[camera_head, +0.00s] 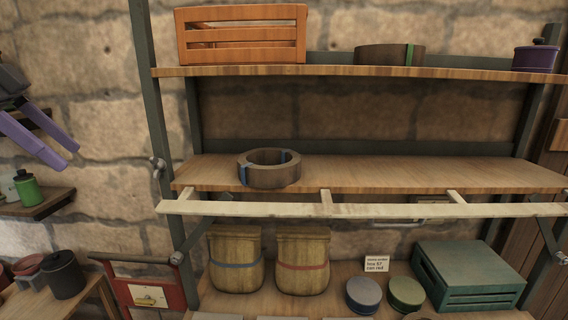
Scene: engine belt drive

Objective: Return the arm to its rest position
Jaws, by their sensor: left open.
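My left gripper (69,157) is at the upper left edge of the view, its two purple fingers spread slightly apart and pointing down to the right. It is open and empty, in front of the stone wall and left of the shelf rack. It touches nothing that I can see. Most of the left arm is outside the picture. My right gripper is not in view.
The shelf rack holds a brown ring with blue marks (270,176), an orange crate (241,44), a brown ring with a green band (389,54), two sacks (237,277) and a green crate (468,272). A small wall shelf (45,203) carries a green can (28,189).

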